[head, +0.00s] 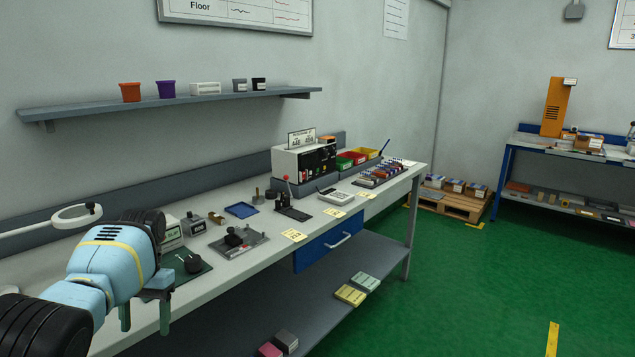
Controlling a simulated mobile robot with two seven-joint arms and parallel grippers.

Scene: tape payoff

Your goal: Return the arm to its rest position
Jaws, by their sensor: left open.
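My left arm comes in from the lower left, with a light blue and black wrist. My left gripper (145,314) points downward at the front left of the workbench (218,281). Its two greenish fingers are apart and nothing shows between them. The gripper overlaps the bench's front edge in the picture; I cannot tell its exact height. My right gripper is not in view.
Close right of the gripper are a dark green mat (188,283) and a grey plate fixture (239,244). A round lamp (77,216) is behind the wrist. Green floor (470,290) lies open at right.

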